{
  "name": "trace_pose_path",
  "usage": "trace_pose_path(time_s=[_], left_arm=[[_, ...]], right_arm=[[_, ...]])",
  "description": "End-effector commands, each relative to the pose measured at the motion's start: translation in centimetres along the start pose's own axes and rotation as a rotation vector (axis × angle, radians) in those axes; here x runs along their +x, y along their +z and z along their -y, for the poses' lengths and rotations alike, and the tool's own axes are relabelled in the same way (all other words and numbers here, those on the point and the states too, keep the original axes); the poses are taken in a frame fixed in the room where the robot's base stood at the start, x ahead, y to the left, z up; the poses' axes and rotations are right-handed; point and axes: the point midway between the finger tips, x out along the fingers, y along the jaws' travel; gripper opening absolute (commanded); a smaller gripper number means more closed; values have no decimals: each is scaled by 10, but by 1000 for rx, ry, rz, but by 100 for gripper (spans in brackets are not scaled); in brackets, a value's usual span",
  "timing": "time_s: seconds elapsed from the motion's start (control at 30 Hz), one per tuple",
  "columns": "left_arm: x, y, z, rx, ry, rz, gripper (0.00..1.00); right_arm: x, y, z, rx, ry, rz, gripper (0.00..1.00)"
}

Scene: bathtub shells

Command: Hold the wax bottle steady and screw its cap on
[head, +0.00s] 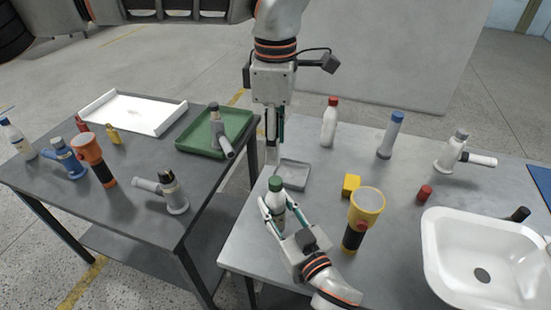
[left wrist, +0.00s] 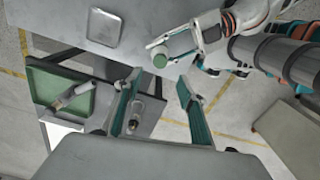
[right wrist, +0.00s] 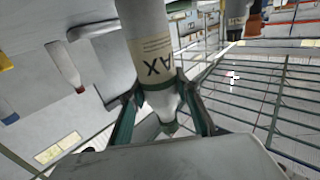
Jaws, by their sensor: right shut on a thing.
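The white wax bottle (head: 277,214) stands near the front left edge of the right table with a green cap (head: 275,184) on top. I cannot tell how tightly the cap sits. My right gripper (head: 278,206) is shut around the bottle's side.
A grey tray (head: 294,176) lies behind the bottle. A yellow block (head: 350,185) and a yellow flashlight (head: 364,215) stand to its right, with a white sink (head: 440,255) farther right. The left table holds a green tray (head: 190,147) and several bottles and tools.

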Motion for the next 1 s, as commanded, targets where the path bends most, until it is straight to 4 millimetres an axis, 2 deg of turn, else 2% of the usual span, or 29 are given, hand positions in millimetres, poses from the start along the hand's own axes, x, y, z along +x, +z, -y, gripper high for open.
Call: trace_pose_path(time_s=[0.2, 0.5, 0.53, 0.6, 1.0], left_arm=[[-19, 0, 0, 0, 1, 0, 40], [-20, 0, 0, 1, -1, 0, 40], [-20, 0, 0, 1, -1, 0, 40], [-20, 0, 0, 1, -1, 0, 40], [-20, 0, 0, 1, -1, 0, 40]], right_arm=[[0, 0, 0, 0, 0, 0, 0], [0, 0, 0, 0, 0, 0, 0], [0, 0, 0, 0, 0, 0, 37], [0, 0, 0, 0, 0, 0, 52], [-4, 0, 0, 1, 0, 1, 52]])
